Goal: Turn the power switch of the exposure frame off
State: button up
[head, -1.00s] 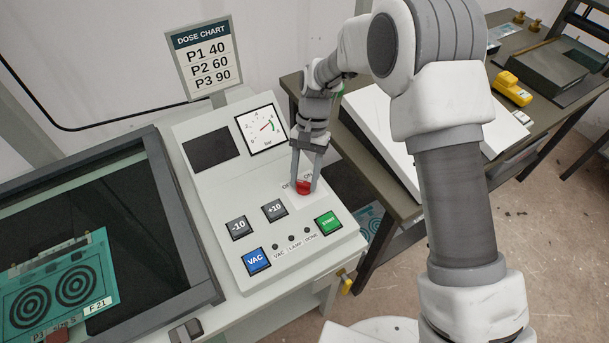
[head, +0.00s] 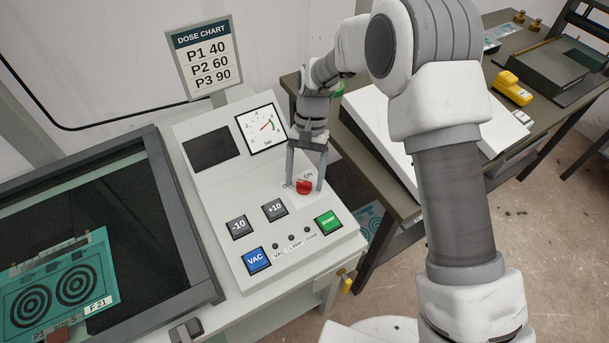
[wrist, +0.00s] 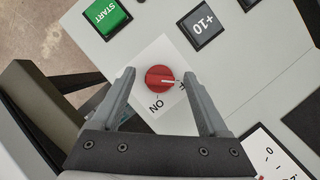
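The power switch is a red round knob (head: 304,187) on a white plate on the sloped panel of the exposure frame's console (head: 255,215). In the wrist view the knob (wrist: 158,78) carries a white pointer line aimed right, at a label partly hidden by the right finger; only an "F" shows. The "ON" label (wrist: 158,103) is readable beside the knob. My gripper (head: 305,186) is over the knob, with one finger on each side. In the wrist view my gripper (wrist: 159,75) is open, with clear gaps between the knob and both fingers.
Near the knob are the green START button (head: 328,223), the +10 button (head: 274,210), the -10 button (head: 238,227) and the blue VAC button (head: 256,260). A gauge (head: 261,129) and a dark display (head: 211,148) lie behind. A dark-framed glass bed (head: 170,215) is at left.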

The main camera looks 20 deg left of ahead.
jog(key=d+v, duration=0.1)
jog(key=v, duration=1.6)
jog(key=shift+a+r+p, duration=0.2)
jog(key=shift+a+p, duration=0.2)
jog(key=shift+a, duration=0.05)
jog(key=shift+w+r, duration=0.1)
jog(key=s+d+r+t+y, duration=0.1)
jog(key=s+d+r+t, duration=0.1)
jog(key=d+r, duration=0.6)
jog(key=s+d+r+t, duration=0.25)
jog(key=d+r, duration=0.35)
jog(key=d, duration=0.4)
jog(key=s+d+f+m+t, duration=0.1)
jog(key=s+d+t, duration=0.4)
jog(key=s+d, duration=0.9)
jog(key=shift+s+d+f, duration=0.35)
jog(key=shift+s+f, duration=0.05)
jog(key=shift+s, duration=0.25)
jog(key=shift+t, duration=0.25)
